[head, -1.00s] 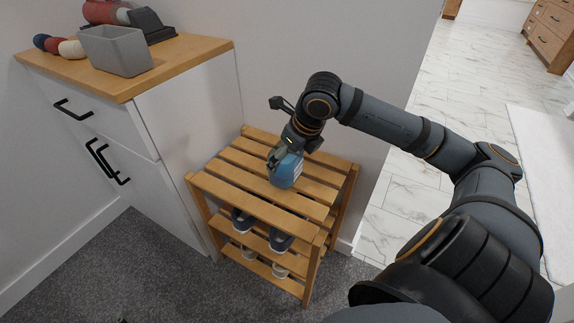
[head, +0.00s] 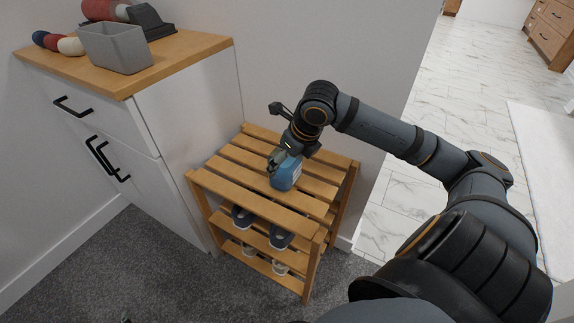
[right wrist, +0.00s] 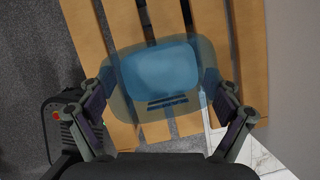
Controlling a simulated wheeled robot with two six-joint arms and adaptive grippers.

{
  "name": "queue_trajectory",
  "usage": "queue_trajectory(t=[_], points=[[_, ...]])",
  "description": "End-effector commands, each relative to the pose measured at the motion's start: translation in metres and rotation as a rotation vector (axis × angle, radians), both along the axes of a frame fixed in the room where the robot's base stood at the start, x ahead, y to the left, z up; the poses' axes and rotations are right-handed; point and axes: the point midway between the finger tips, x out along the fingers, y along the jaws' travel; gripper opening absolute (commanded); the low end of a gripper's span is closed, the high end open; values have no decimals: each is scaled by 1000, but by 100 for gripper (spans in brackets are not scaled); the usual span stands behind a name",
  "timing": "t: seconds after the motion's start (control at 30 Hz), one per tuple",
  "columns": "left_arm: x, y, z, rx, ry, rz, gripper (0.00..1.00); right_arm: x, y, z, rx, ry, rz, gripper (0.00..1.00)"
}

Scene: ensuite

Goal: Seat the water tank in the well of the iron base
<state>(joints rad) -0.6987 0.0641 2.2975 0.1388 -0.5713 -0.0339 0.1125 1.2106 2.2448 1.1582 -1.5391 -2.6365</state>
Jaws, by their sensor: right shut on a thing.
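The water tank (head: 285,176) is a translucent blue, rounded container at the slatted wooden rack's top. My right gripper (head: 279,160) is shut on it. In the right wrist view, the tank (right wrist: 160,75) sits between the two fingers of the gripper (right wrist: 160,92), one at each side, with dark stripes on its near part. I cannot tell whether the tank touches the slats. A dark grey, sloped object (head: 152,24) on the white cabinet's top looks like the iron base; its well cannot be made out. My left gripper is not in view.
The wooden rack (head: 250,208) holds shoes on its lower shelves. The white cabinet (head: 190,115) stands left of it. A grey open bin (head: 115,50) sits at the cabinet's front, before the dark object. Rolled coloured items (head: 58,45) lie left of the bin. A wall runs behind.

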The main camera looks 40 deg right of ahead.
Motion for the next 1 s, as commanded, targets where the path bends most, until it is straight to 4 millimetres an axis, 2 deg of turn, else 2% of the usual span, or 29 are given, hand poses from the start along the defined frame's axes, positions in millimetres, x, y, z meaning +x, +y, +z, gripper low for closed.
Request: queue_trajectory(t=[0.2,0.4,0.53,0.9,0.93,1.0], points=[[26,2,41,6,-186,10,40,0,0,-8,0,-1,0,46],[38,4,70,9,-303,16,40,0,0,-12,0,-2,0,46],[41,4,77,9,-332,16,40,0,0,-13,0,-2,0,46],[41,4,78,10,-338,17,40,0,0,-15,1,-1,0,46],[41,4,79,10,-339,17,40,0,0,-16,0,0,0,92],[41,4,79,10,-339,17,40,0,0,-16,0,0,0,100]])
